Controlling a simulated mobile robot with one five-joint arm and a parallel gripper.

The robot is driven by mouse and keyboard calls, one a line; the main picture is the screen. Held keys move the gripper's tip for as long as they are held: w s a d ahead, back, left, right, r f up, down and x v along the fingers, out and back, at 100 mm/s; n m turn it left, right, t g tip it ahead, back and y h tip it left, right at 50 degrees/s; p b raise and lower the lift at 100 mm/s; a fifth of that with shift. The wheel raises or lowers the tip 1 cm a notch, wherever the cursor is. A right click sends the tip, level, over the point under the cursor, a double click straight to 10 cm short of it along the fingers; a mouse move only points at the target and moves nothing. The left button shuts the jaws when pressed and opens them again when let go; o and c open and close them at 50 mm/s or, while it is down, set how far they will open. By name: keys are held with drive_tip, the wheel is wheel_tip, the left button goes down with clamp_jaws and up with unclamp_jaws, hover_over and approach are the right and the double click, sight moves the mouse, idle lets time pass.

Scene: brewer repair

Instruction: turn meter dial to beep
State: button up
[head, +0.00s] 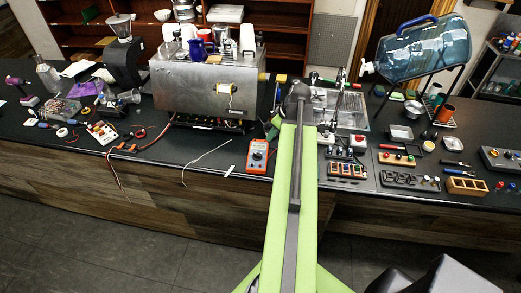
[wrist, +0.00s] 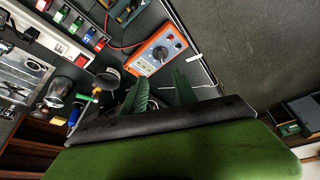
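The orange multimeter (head: 257,156) lies on the black counter near its front edge, just left of my green arm in the head view. The wrist view shows the orange multimeter (wrist: 150,50) beyond my fingertips, with its dark round dial (wrist: 160,53) facing up. The dial's exact setting is too small to read. My gripper (wrist: 158,88) shows two green fingers standing apart with a gap between them, and I see nothing held. The fingers are short of the meter in the picture and do not appear to touch it.
A steel brewer (head: 205,92) stands behind and left of the meter. A thin pale wire (head: 205,160) and red leads (head: 115,170) lie left of it. A switch block (head: 347,170) is to the right, with a sink (head: 340,105) behind. The counter edge is close to the meter.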

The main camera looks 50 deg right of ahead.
sight(259, 155)
drive_tip(key=b+x, duration=1.6)
drive_tip(key=x, duration=0.1)
drive_tip(key=shift+a+f, duration=0.1)
drive_tip(key=shift+f, duration=0.25)
drive_tip(key=shift+r, duration=0.1)
drive_tip(key=shift+c, duration=0.4)
clamp_jaws()
